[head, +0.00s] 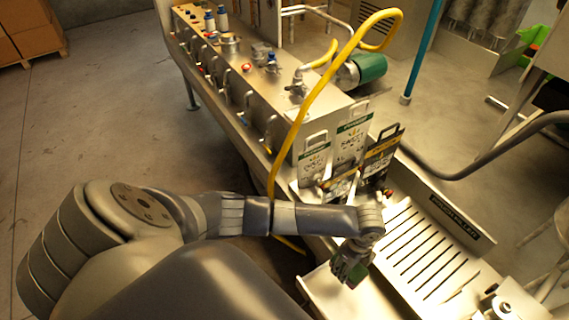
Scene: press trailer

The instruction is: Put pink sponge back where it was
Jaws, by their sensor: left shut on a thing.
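My left gripper (351,264) shows dark and green at the end of my left arm, low in the head view. It points down over the pale metal tray beside the slotted plate. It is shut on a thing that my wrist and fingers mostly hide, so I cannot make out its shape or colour. I see no pink sponge anywhere in the open. My right gripper is not in view.
A slotted metal plate (425,248) lies to the right of the gripper. Printed bags (352,138) stand upright just behind my forearm. A yellow hose (303,115) loops up behind my arm. A metal control console (245,80) runs to the back left.

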